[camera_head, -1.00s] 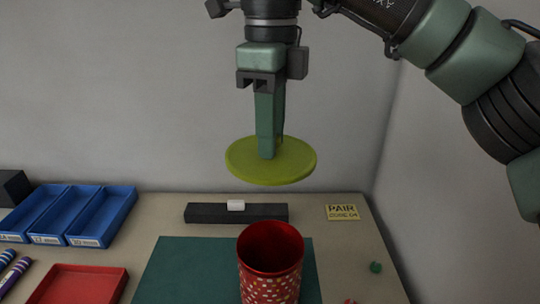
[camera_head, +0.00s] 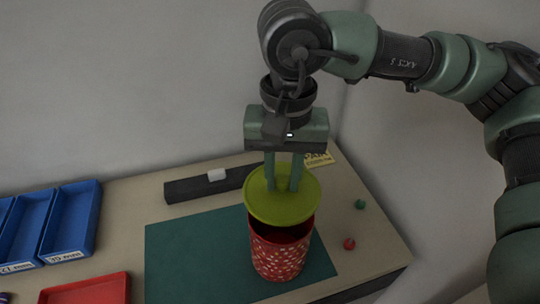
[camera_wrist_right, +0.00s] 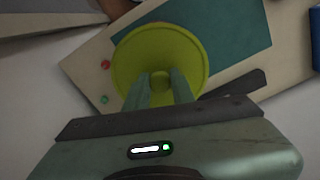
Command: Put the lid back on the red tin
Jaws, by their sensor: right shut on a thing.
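The red tin (camera_head: 279,256) with white specks stands upright and open on the green mat (camera_head: 190,262). My right gripper (camera_head: 282,186) points down and is shut on the yellow-green lid (camera_head: 283,208). The lid is over the tin and hides most of its opening; a dark gap shows below the lid's front edge. In the right wrist view the fingers (camera_wrist_right: 160,92) hold the knob at the middle of the lid (camera_wrist_right: 185,52), which hides the tin there. My left gripper is not in view.
Blue bins (camera_head: 72,218) and a red tray (camera_head: 92,290) are at the left. A dark bar (camera_head: 198,188) with a white block (camera_head: 216,175) lies behind the mat. A yellow sign (camera_head: 318,159), a green bit (camera_head: 361,204) and a red bit (camera_head: 349,244) are at the right.

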